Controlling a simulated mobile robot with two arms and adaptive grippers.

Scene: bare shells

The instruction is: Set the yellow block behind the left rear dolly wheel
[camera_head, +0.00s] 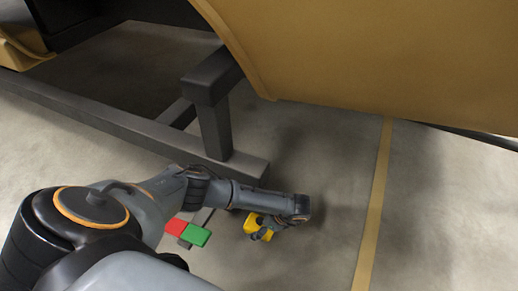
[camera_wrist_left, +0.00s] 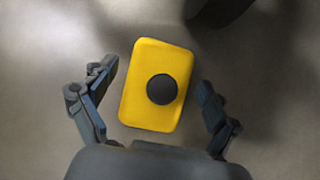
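The yellow block (camera_head: 251,223) is on the grey floor in the head view, partly hidden by my left gripper (camera_head: 264,231). In the left wrist view the yellow block (camera_wrist_left: 144,62) has a black round disc on its upper face. It lies between the two spread fingers of my left gripper (camera_wrist_left: 155,88), with a gap on each side. A dark rounded shape (camera_wrist_left: 218,8) at the top edge of the wrist view may be a wheel; I cannot tell. No dolly wheel shows clearly in the head view. My right gripper is not in view.
A dark frame with a long beam (camera_head: 110,125) and an upright post (camera_head: 214,125) stands beyond my arm. A large tan shell (camera_head: 380,50) overhangs the back. Red (camera_head: 176,227) and green (camera_head: 196,235) pieces show beside my arm. Floor right of the yellow stripe (camera_head: 376,200) is clear.

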